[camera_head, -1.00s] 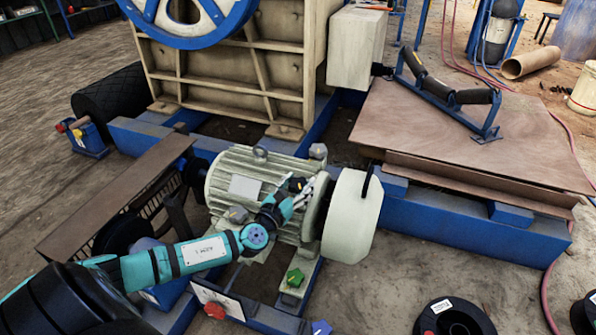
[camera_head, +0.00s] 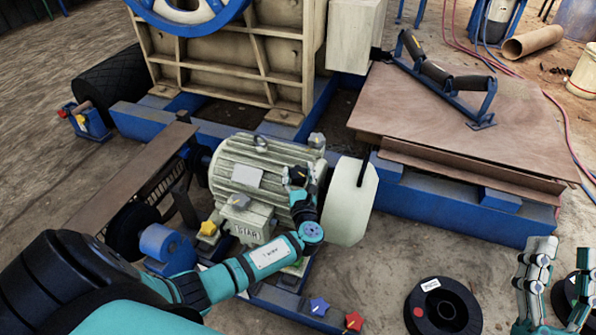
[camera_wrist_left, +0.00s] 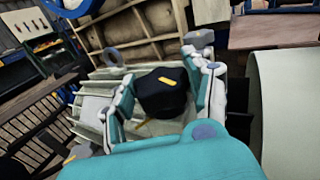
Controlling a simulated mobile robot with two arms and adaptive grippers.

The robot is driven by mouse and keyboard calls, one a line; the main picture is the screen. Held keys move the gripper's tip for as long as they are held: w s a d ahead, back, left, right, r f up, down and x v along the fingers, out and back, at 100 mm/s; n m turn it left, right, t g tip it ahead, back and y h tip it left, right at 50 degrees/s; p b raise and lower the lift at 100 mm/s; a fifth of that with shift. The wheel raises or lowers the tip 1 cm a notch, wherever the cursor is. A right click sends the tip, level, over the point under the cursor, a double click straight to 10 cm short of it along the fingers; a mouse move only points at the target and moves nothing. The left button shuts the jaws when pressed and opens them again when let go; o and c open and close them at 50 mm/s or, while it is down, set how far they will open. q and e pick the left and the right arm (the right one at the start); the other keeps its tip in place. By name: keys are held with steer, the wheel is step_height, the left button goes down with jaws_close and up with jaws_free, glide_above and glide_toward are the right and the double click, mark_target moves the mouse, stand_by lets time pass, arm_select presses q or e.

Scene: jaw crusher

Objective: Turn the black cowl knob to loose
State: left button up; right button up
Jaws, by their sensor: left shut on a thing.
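The black cowl knob (camera_wrist_left: 163,92) has a yellow mark on top. It sits between the two fingers of my left gripper (camera_wrist_left: 165,95) in the left wrist view, and the fingers are shut on its sides. In the head view the left gripper (camera_head: 301,180) is at the right end of the ribbed motor (camera_head: 240,160), beside the pale round cowl (camera_head: 347,205), and mostly hides the knob. My right gripper (camera_head: 562,265) is at the lower right edge, with its fingers spread apart and empty.
A yellow star knob (camera_head: 208,228), a blue one (camera_head: 319,306) and a red one (camera_head: 353,321) are near the motor base. A black spool (camera_head: 443,308) lies on the ground. A brown plate (camera_head: 455,130) with a roller frame is at right.

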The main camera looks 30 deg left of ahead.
arm_select(q)
steer(key=shift+n+g+y, duration=0.7)
steer(key=shift+g+y, duration=0.1)
steer(key=shift+n+g+y, duration=0.5)
steer(key=shift+g, duration=0.1)
steer(key=o, duration=1.2)
steer(key=v, duration=1.2)
steer(key=shift+w+d, duration=0.1)
steer(key=shift+w, duration=0.05)
steer(key=shift+g, duration=0.3)
